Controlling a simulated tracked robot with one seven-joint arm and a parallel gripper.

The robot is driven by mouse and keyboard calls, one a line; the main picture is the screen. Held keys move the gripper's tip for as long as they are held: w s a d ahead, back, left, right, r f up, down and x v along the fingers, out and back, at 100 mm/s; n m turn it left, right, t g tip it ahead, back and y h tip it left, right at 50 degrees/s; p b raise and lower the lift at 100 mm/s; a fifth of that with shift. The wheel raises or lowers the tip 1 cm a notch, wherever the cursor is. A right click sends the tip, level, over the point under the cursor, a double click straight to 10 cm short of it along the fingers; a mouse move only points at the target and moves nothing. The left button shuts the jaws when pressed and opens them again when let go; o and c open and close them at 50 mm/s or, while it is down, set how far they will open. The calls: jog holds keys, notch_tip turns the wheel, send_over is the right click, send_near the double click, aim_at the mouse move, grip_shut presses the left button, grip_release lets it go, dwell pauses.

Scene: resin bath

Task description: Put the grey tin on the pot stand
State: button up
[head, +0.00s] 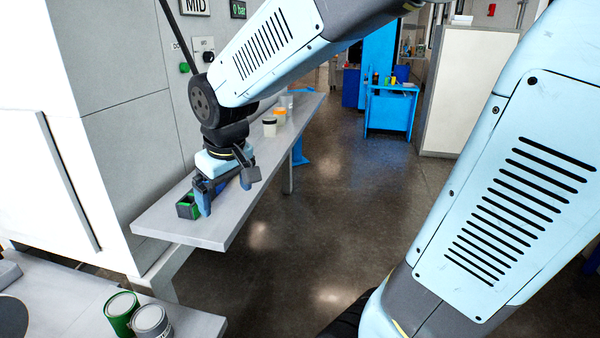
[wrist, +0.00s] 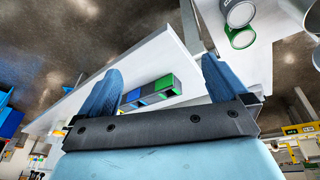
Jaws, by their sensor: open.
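The grey tin (head: 152,322) stands upright on the near table at the lower left, right beside a green tin (head: 122,312). In the wrist view the grey tin (wrist: 238,12) is at the top right, above the green tin (wrist: 240,38). A dark flat disc (head: 10,318), which may be the pot stand, lies on the same table at the left edge, partly cut off. My gripper (head: 225,194) is open and empty above the end of the long bench, well away from both tins. Its fingers also show in the wrist view (wrist: 161,68).
A small box with green and dark parts (head: 188,207) sits on the long grey bench (head: 190,232), close to my gripper. Pale tubs (head: 270,127) stand further back. A gap separates the bench from the near table (head: 60,310). The white cabinet wall (head: 130,130) borders the bench.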

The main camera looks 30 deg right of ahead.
jog(key=s+d+r+m+t, duration=0.2)
jog(key=s+d+r+m, duration=0.2)
jog(key=s+d, duration=0.6)
jog(key=shift+s+d+r+m, duration=0.4)
jog(key=shift+d+r, duration=0.1)
jog(key=shift+r, duration=0.65)
